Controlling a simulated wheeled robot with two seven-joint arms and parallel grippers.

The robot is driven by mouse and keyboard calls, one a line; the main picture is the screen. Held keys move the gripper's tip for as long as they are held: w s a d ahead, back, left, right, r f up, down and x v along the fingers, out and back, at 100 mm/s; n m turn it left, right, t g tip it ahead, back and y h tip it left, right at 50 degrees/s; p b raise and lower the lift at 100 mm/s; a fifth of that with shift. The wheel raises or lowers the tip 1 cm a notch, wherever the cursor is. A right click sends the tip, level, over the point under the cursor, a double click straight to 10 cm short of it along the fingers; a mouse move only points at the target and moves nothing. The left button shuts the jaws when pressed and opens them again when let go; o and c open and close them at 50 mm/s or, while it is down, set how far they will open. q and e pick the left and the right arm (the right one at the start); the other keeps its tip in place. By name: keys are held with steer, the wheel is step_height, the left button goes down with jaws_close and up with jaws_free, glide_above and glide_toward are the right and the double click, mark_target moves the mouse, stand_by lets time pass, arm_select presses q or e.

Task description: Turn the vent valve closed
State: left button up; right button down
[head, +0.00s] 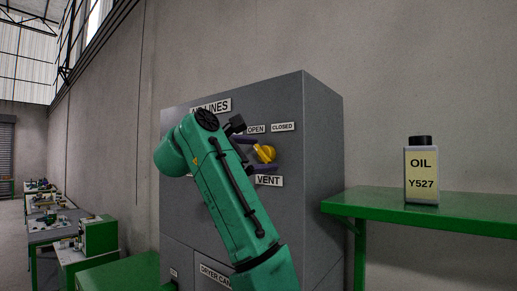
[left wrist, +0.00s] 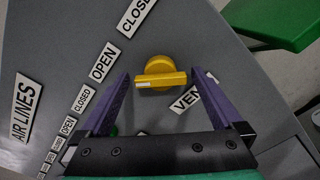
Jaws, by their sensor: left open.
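The vent valve is a yellow knob with a bar handle (head: 265,153) on the front of the grey cabinet, above the VENT label (head: 268,181) and below the OPEN (head: 257,129) and CLOSED (head: 283,127) labels. In the left wrist view, the handle (left wrist: 162,79) lies level, its pale-marked left end toward the OPEN label (left wrist: 103,62). My left gripper (head: 262,154) is open at the valve. Its purple fingers (left wrist: 160,84) stand on both sides of the handle, with a gap at each side. My green left arm hides part of the panel. My right gripper is not in view.
The grey cabinet (head: 322,150) carries an AIR LINES label (left wrist: 27,107), partly hidden by my arm in the head view. At right, a green shelf (head: 460,208) holds an oil bottle (head: 421,172). Workbenches (head: 62,238) stand far left.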

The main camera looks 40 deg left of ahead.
arm_select(q)
steer(key=shift+s, duration=0.25)
steer(key=c, duration=1.2)
steer(key=shift+c, duration=0.2)
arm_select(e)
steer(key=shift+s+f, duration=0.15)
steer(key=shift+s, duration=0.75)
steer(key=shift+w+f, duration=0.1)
arm_select(q)
steer(key=m+b, duration=0.2)
steer(key=m, duration=0.2)
steer(key=shift+b, duration=0.3)
steer(key=m+b, duration=0.2)
steer(key=m, duration=0.2)
steer(key=shift+m, duration=0.4)
steer(key=m+b, duration=0.1)
steer(key=m, duration=0.3)
steer(key=shift+r+m+b, duration=0.1)
steer(key=shift+m+b, duration=0.7)
steer(key=shift+m, duration=1.7)
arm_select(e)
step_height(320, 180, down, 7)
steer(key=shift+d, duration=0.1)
